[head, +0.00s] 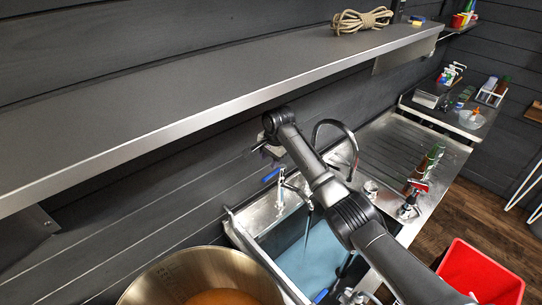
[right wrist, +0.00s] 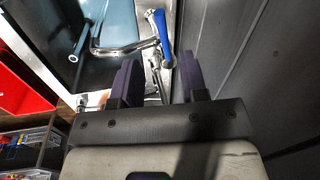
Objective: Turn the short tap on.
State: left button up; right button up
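The short tap stands at the sink's back left edge, with a blue lever (head: 272,174) and a metal spout (head: 309,215) over the basin. In the right wrist view its blue lever (right wrist: 163,38) and spout (right wrist: 118,50) lie just beyond my fingertips. My right gripper (head: 268,152) is near the dark wall, behind and above the tap in the head view. In the right wrist view my right gripper (right wrist: 158,75) is open and empty, its two purple fingers apart. The lever appears ahead of the gap, not gripped. My left gripper is not in view.
A tall curved tap (head: 337,124) stands behind my right arm. A long shelf (head: 190,88) overhangs the sink (head: 235,232). A big metal pot (head: 150,285) stands at the front left. A red bin (head: 485,270) is on the floor at right. Bottles (head: 428,160) stand on the drainboard.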

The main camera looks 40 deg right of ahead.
jog(key=shift+s+r, duration=0.15)
jog(key=shift+r, duration=0.75)
